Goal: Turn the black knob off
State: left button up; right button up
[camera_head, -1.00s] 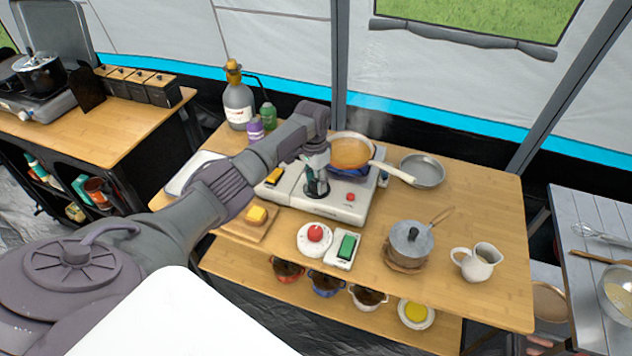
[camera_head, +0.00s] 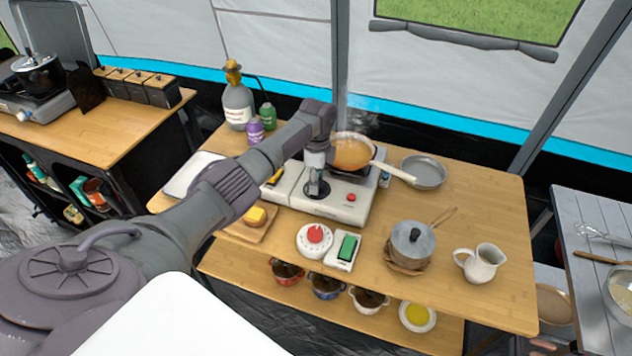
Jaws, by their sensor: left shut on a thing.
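The portable stove (camera_head: 335,208) stands on the wooden table, with a pan of orange-brown food (camera_head: 351,153) on its burner. The black knob (camera_head: 317,193) is on the stove's front panel, mostly covered by my left gripper (camera_head: 316,182). My left gripper points down at the panel and is shut on the black knob; its fingertips are small and partly hidden. A red button or knob (camera_head: 351,197) sits on the same panel, to the right of the gripper. My right gripper is not in view.
A red-topped timer (camera_head: 315,236) and a green-topped box (camera_head: 346,250) lie in front of the stove. A lidded pot (camera_head: 411,242), a white jug (camera_head: 481,262) and an empty pan (camera_head: 423,171) stand to the right. Bottles (camera_head: 239,104) stand behind my left arm.

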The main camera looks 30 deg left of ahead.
pick_arm(q)
jog(key=shift+w+m, duration=0.1)
jog(key=shift+m, duration=1.9)
jog(key=o, duration=1.1)
jog(key=shift+o, duration=0.2)
notch_tip(320, 180, up, 12)
jog(key=shift+w, duration=0.3)
